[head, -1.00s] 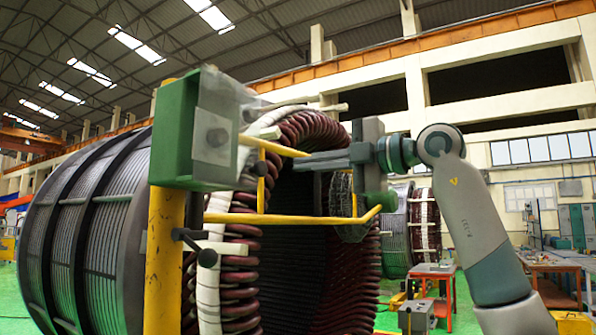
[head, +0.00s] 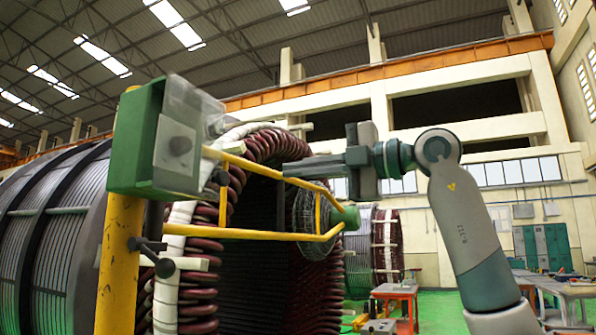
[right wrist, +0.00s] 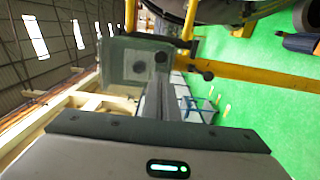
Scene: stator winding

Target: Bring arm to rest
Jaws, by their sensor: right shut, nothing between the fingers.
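My right arm (head: 462,225) comes up from the lower right in the head view and bends at its elbow-like joint. My right gripper (head: 290,170) points left, shut and empty, in front of the stator's dark opening and close to the yellow frame. In the right wrist view my right gripper (right wrist: 168,90) has its fingers together with nothing between them. The large stator (head: 55,215) with dark red coils fills the left of the head view. My left gripper is not in the frames.
A yellow post and frame (head: 122,255) carry a green box (head: 150,135) beside my right gripper. The box also shows in the right wrist view (right wrist: 120,58). An orange work table (head: 393,292) stands on the green floor at the lower right. Another stator (head: 388,245) stands behind.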

